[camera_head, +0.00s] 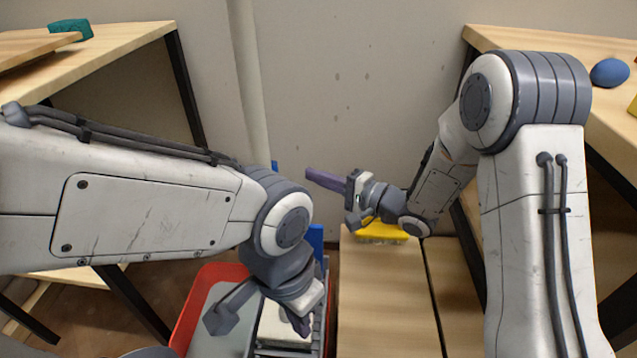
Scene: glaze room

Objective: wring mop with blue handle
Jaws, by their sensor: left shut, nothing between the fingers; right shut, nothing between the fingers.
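A blue upright piece (315,241), which may be part of the mop's handle, shows behind my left wrist; a small blue tip (274,167) shows above it. Whether they are one piece is hidden. A red bucket (192,312) with a grey inside stands below. A pale block in a dark frame (280,328) is at its right side; I cannot tell whether it is the mop head. My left gripper (262,316) is shut and empty over the bucket.
A yellow brush (382,233) lies at the far end of a low wooden bench (385,300). A table at left (120,48) holds a teal block (72,29). A table at right (545,42) holds a blue ball-like thing (609,72). A wall closes the back.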

